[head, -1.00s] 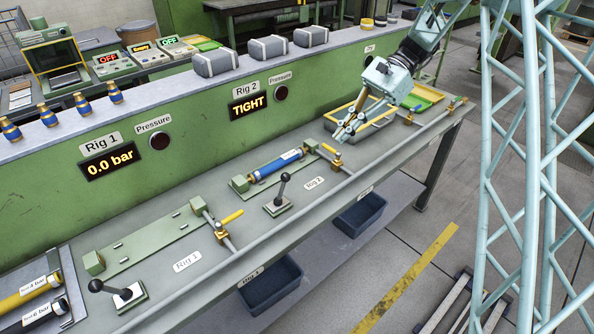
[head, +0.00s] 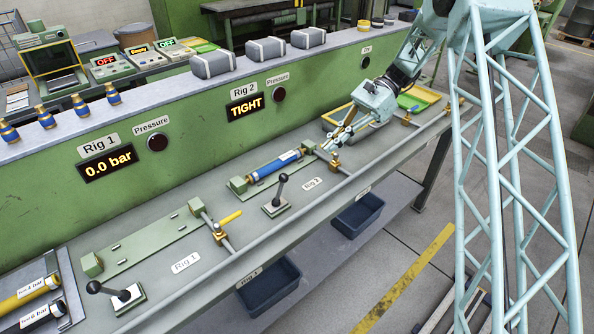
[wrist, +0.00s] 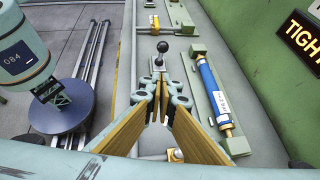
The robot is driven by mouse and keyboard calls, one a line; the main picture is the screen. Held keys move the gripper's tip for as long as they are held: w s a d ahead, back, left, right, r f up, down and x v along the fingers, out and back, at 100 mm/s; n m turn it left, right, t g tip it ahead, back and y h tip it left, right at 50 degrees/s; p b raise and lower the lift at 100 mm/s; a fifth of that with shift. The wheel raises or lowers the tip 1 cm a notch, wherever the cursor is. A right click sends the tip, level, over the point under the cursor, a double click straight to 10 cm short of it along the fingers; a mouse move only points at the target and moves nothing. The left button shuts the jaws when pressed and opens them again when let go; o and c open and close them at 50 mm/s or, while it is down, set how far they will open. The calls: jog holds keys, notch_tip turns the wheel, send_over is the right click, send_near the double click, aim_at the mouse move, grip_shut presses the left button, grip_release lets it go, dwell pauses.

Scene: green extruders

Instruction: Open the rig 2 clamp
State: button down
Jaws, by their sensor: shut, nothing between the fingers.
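On rig 2, a blue cylinder (head: 270,170) lies in a green fixture (head: 239,186). A lever with a black knob (head: 283,178) stands upright on a small plate in front of it. No part is labelled as the clamp. My gripper (head: 331,148) is shut and empty above the bench, right of the cylinder, pointing left and down. In the wrist view my gripper (wrist: 160,82) points toward the lever knob (wrist: 163,47), which shows beyond the fingertips. The blue cylinder (wrist: 212,90) lies to their right. The fingers cover part of the brass valve (head: 335,163).
The Rig 2 display (head: 246,107) reads TIGHT. A pipe (head: 300,204) runs along the bench front. A yellow tray (head: 338,118) lies behind my gripper. Rig 1, with its own lever (head: 121,296) and yellow-handled valve (head: 230,218), is to the left. A green wall (head: 200,155) backs the bench.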

jog(key=shift+s+a+f, duration=0.1)
jog(key=b, duration=0.2)
send_near(280, 189)
jog(key=f, duration=0.2)
jog(key=shift+s+a+r+b, duration=0.1)
jog(key=shift+a+r+b, duration=0.1)
jog(key=shift+a, duration=0.25)
jog(key=shift+s+a+r+b, duration=0.1)
jog(key=shift+a+r+b, duration=0.05)
jog(key=shift+a, duration=0.25)
jog(key=shift+s+r, duration=0.1)
jog(key=shift+r, duration=0.05)
dwell(0.4)
jog(key=shift+s+a+h, duration=0.1)
jog(key=shift+a+h, duration=0.05)
jog(key=shift+h, duration=0.15)
